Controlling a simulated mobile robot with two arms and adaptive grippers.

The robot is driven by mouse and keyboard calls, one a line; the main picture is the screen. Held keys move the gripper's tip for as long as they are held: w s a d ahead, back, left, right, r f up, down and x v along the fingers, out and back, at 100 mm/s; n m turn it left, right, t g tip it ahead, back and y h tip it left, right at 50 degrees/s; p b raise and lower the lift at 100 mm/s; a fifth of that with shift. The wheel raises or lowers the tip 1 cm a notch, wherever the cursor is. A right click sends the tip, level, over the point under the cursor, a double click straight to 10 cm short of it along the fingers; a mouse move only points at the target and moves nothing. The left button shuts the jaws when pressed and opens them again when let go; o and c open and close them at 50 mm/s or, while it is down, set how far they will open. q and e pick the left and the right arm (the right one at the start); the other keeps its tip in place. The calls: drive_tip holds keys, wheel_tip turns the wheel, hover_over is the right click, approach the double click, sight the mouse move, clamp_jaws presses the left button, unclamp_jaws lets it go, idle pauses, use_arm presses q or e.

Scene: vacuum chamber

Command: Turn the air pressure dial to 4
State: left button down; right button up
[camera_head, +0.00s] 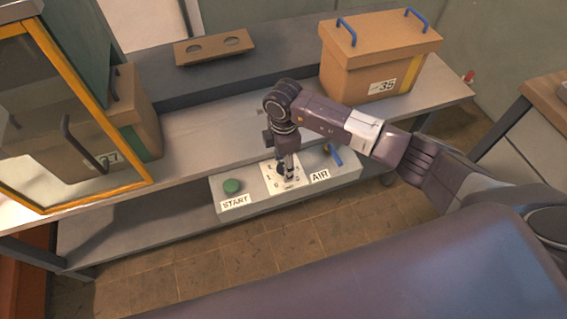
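The control panel (245,203) is a grey box on the front of the bench, with a green START button (232,186) at its left and an AIR label (320,175) at its right. Between them is a white dial face (269,184) with black numbers; a 1 and a 0 show at its lower left. My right gripper (287,176) points down over the dial, at or just above its middle. The gripper hides most of the knob, so its setting cannot be read. Whether the fingers touch or grip it is unclear. My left gripper is out of view.
A blue handle (334,155) stands on the panel's right part, close to my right arm. A box marked 35 (370,60) is at the back right. An orange-framed glass door (75,120) and a box marked 27 (135,115) are at left. The bench middle (205,135) is clear.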

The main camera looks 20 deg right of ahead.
wheel_tip(320, 180, up, 12)
idle(0.6)
idle(0.4)
